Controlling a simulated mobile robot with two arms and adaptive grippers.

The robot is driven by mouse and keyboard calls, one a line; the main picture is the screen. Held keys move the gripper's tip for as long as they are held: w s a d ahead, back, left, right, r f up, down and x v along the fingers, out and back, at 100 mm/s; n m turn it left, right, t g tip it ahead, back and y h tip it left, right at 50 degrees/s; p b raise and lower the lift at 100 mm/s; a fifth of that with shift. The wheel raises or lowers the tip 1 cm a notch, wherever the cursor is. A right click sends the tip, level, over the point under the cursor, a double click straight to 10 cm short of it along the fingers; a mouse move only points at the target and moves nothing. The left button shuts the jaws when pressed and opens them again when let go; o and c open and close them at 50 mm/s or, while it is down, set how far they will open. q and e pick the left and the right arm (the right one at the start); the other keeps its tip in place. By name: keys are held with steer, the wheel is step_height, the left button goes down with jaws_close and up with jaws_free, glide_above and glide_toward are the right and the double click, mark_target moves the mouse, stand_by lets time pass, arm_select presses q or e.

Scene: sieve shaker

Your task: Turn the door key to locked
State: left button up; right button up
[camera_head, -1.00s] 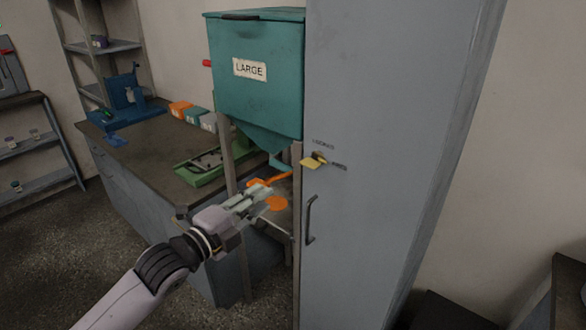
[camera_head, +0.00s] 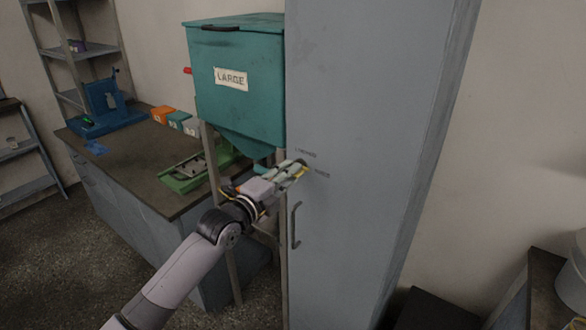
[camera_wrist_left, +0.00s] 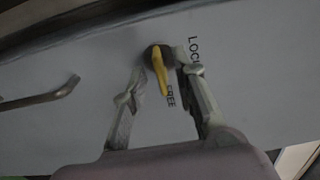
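The yellow door key (camera_wrist_left: 160,72) sits in a dark round lock on the grey cabinet door (camera_head: 350,120). In the left wrist view its yellow end points toward the FREE label (camera_wrist_left: 170,96), while the LOCKED label (camera_wrist_left: 194,50), partly covered by a finger, is to the upper right. My left gripper (camera_wrist_left: 163,78) is open, with one finger on each side of the key and gaps visible between. In the head view my left gripper (camera_head: 296,169) is at the lock, and its fingers hide most of the key. My right gripper is not in view.
The door's handle (camera_head: 295,226) is below the lock. A teal hopper marked LARGE (camera_head: 240,105) on legs stands close at the left, beside a workbench (camera_head: 140,170) with a green tray and blue device.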

arm_select(q)
steer(key=shift+x, duration=1.1)
jaws_close()
